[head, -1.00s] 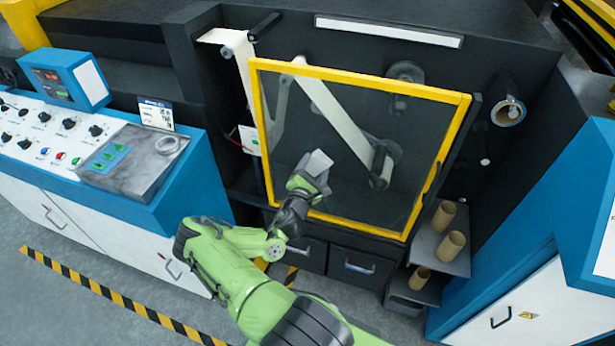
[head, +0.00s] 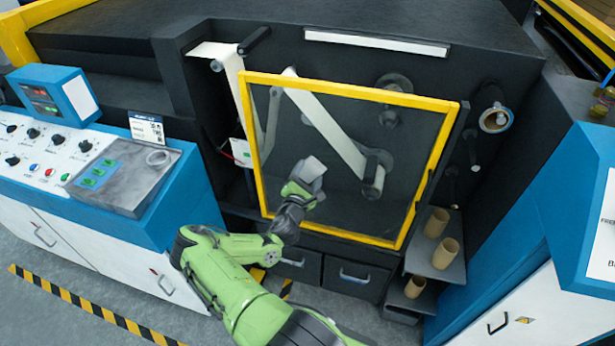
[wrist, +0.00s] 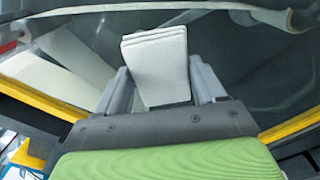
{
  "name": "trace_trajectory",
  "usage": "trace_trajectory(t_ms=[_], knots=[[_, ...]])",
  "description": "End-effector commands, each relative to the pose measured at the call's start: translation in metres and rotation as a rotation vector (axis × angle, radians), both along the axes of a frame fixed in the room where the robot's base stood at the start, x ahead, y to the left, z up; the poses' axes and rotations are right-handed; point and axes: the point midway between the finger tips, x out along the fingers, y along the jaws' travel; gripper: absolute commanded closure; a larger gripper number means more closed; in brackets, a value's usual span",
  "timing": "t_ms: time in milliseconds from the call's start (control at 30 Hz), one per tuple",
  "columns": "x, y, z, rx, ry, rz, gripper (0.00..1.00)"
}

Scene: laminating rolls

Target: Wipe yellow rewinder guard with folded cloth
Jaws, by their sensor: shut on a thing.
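The yellow-framed rewinder guard (head: 352,86) stands in front of the machine, with a clear pane inside its frame. My gripper (head: 303,185) is at the lower left part of the pane. It is shut on a folded white cloth (head: 311,168), which sticks out beyond the fingers. In the wrist view the folded cloth (wrist: 156,62) stands between the two grey fingers, its layers showing. The pane lies just beyond it; I cannot tell whether the cloth touches it. The yellow frame's lower edge (wrist: 40,105) shows at the left in the wrist view.
Behind the pane a white web (head: 325,120) runs over rollers. Cardboard cores (head: 436,223) stand on shelves at the lower right. A control console (head: 110,180) is at the left. Blue-and-white cabinets (head: 520,300) stand at the right. Striped floor tape (head: 90,310) marks the front.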

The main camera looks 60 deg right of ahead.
Motion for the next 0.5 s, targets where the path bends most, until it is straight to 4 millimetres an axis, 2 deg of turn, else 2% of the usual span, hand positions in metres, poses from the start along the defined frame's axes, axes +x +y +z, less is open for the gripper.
trace_trajectory(t_ms=[500], knots=[[0.0012, -0.0105, 0.0002, -0.001, -0.001, -0.001, 0.55]])
